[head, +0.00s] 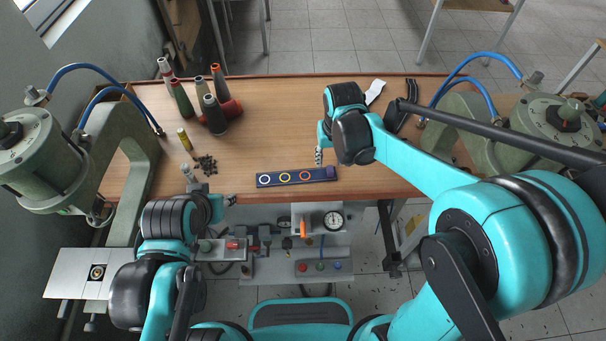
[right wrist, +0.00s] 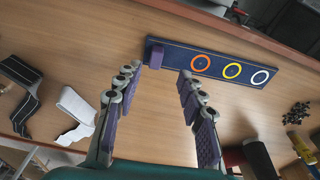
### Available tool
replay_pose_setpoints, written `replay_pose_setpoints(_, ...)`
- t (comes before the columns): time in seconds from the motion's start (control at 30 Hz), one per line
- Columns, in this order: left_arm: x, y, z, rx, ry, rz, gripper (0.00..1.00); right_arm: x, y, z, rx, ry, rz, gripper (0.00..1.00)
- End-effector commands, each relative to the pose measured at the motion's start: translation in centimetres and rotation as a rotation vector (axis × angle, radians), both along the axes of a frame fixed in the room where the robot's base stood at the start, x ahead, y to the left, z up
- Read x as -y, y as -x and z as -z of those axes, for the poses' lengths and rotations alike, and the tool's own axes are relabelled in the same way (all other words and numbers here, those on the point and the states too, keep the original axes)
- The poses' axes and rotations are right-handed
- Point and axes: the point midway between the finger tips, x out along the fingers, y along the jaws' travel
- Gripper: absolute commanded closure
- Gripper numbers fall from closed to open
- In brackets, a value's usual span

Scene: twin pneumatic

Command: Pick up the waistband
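A flat navy strip (head: 268,180) with white, yellow and orange rings and a purple block at one end lies near the table's front edge. It also shows in the right wrist view (right wrist: 215,65). A dark folded band (head: 397,117) and a white strip (head: 375,91) lie at the table's right; I cannot tell for certain which piece is the waistband. The dark band also shows in the right wrist view (right wrist: 20,88). My right gripper (right wrist: 158,105) is open and empty above the table, its fingers pointing toward the navy strip. My left gripper (head: 210,187) is open and empty near the front edge.
Several thread cones (head: 213,113) and a small yellow spool (head: 184,139) stand at the left, beside scattered dark bits (head: 206,164). Green pneumatic presses (head: 38,150) (head: 555,125) flank the wooden table (head: 270,110). Its middle is clear.

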Motion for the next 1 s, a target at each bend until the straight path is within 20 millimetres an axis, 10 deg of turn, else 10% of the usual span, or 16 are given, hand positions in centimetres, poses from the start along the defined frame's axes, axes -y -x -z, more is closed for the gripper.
replay_pose_setpoints(0.63, 0.0, 0.0, 2.5, 0.0, 0.0, 0.0, 0.6, 0.6, -0.7, 5.6, 0.002, 0.0, 0.0, 0.6)
replay_pose_setpoints(0.8, 0.0, 0.0, 2.5, 0.0, 0.0, 0.0, 0.6, 0.6, -0.7, 5.6, 0.002, 0.0, 0.0, 1.0)
replay_pose_setpoints(1.0, 0.0, 0.0, 2.5, 0.0, 0.0, 0.0, 0.6, 0.6, -0.7, 5.6, 0.002, 0.0, 0.0, 1.0)
